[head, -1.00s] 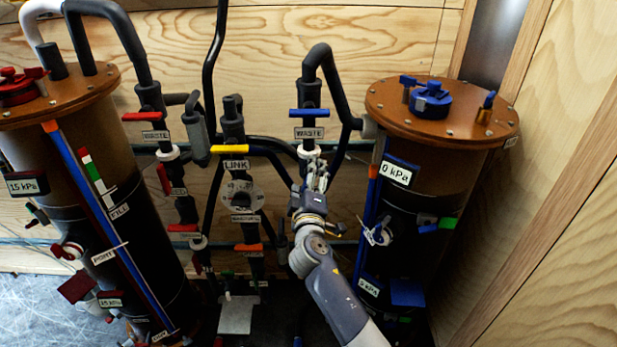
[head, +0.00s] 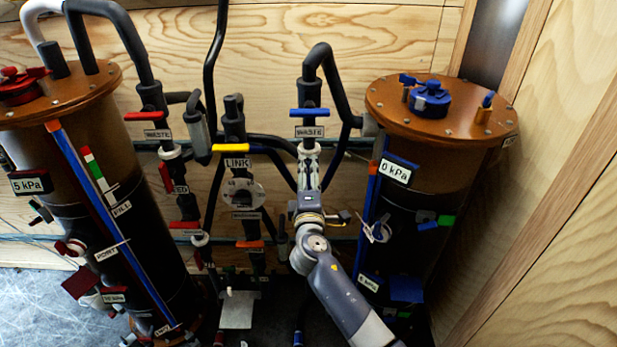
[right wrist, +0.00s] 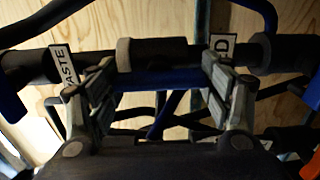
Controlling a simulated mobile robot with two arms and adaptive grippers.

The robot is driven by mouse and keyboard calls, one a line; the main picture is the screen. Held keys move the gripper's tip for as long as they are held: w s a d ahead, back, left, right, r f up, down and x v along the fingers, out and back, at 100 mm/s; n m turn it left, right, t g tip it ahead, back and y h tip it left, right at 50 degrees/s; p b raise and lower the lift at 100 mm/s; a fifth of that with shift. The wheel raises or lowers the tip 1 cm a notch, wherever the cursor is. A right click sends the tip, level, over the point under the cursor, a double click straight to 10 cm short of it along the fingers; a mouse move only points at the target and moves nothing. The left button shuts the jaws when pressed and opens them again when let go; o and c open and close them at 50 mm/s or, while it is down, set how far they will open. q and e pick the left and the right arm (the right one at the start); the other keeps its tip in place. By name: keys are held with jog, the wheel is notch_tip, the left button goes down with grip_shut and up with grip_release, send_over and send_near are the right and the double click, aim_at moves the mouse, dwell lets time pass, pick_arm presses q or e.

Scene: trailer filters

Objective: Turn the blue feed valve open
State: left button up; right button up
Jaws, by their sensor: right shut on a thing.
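My right gripper (head: 308,160) is at the middle-right pipe, just below the blue waste valve handle (head: 309,112) and its WASTE label (head: 309,132). In the head view it hides the feed valve. In the right wrist view, the blue feed valve handle (right wrist: 165,78) lies between the two fingers (right wrist: 160,100), which are shut on it. The handle runs along the dark pipe (right wrist: 160,52) there. The end of a label reading D (right wrist: 222,44) shows behind the right finger. My left gripper is not in view.
The right filter (head: 430,165) with a 0 kPa sign (head: 397,172) stands close to my right arm. The link valve with a yellow handle (head: 231,148) is to the left. The left filter (head: 100,190) has red fittings. Black hoses cross behind the gripper.

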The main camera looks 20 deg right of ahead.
jog(key=shift+r, duration=0.15)
jog(key=o, duration=1.1)
jog(key=shift+c, duration=0.2)
jog(key=v, duration=1.2)
